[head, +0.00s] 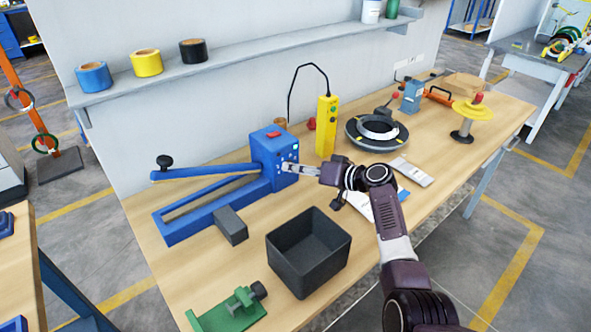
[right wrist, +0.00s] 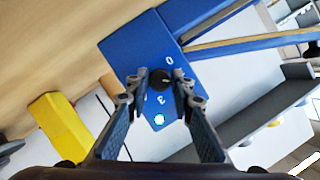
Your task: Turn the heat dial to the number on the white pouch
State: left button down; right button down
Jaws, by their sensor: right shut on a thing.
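The blue heat sealer (head: 272,158) stands on the bench with its long arm reaching left. My right gripper (head: 289,169) is at the sealer's front face. In the right wrist view its two fingers (right wrist: 160,83) close on the small black heat dial (right wrist: 160,76). A 0 and a 3 are readable around the dial; another mark is partly hidden by a finger. The dial's pointer is not clear. A white pouch (head: 411,172) lies flat on the bench to the right; its print is too small to read. My left gripper is not in view.
A dark open bin (head: 308,252), a grey block (head: 231,225) and a green clamp (head: 232,310) stand in front of the sealer. A yellow pendant (head: 326,126) stands just right of it. More white sheets (head: 358,203) lie partly behind my right arm.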

jog(key=c, duration=1.7)
grip_release()
jog(key=v, duration=1.2)
jog(key=shift+f, duration=0.1)
